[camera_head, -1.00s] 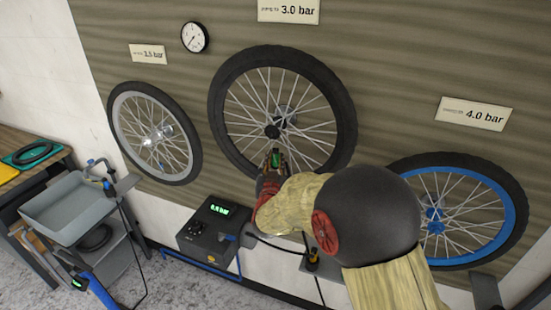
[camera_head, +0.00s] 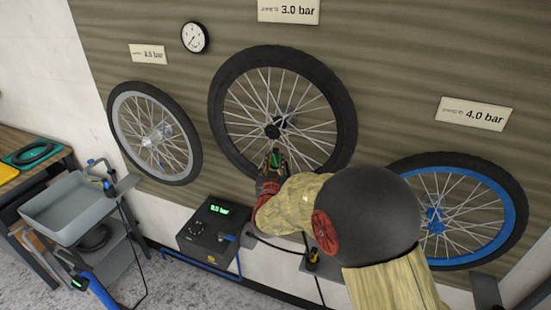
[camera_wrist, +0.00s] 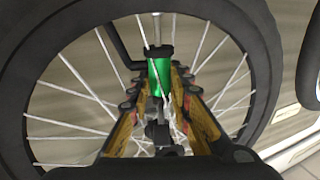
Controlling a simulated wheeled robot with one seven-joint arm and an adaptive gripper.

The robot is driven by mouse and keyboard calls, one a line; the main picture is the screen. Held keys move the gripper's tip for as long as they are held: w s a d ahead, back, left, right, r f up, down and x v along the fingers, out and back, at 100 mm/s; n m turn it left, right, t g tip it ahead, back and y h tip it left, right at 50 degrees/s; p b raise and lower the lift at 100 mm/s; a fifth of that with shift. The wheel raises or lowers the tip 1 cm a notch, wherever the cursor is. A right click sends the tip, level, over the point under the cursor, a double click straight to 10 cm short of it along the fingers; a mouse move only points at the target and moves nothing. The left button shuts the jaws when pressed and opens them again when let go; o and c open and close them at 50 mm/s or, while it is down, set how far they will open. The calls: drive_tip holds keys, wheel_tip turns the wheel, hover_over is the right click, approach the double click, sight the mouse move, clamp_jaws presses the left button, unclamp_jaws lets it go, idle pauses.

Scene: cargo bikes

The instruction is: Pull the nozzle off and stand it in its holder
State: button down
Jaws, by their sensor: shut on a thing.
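The nozzle (camera_wrist: 160,76) has a green body with a black head and sits between my fingers in the wrist view. My gripper (camera_wrist: 159,90) is shut on it. In the head view my gripper (camera_head: 276,160) is at the lower part of the middle wheel (camera_head: 336,136), under the 3.0 bar sign. A dark bent tube (camera_wrist: 121,55) shows beside the nozzle's head. I cannot tell whether the nozzle is still seated on the valve. A grey bracket (camera_head: 303,241) with a small black and yellow part is below, partly behind my arm; I cannot tell if it is the holder.
A pump box (camera_head: 207,238) with a green display stands below left of the middle wheel. A grey-rimmed wheel (camera_head: 118,128) hangs left and a blue-rimmed wheel (camera_head: 511,205) right. A grey tray (camera_head: 66,224) and a left bracket (camera_head: 124,184) stand at the left.

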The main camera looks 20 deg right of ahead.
drive_tip(key=shift+r, duration=0.25)
drive_tip(key=shift+r+p, duration=0.3)
drive_tip(key=shift+r, duration=0.2)
drive_tip(key=shift+r, duration=0.35)
drive_tip(key=shift+s, duration=0.1)
drive_tip(key=v, duration=1.1)
drive_tip(key=shift+s, duration=0.4)
drive_tip(key=shift+a, duration=0.1)
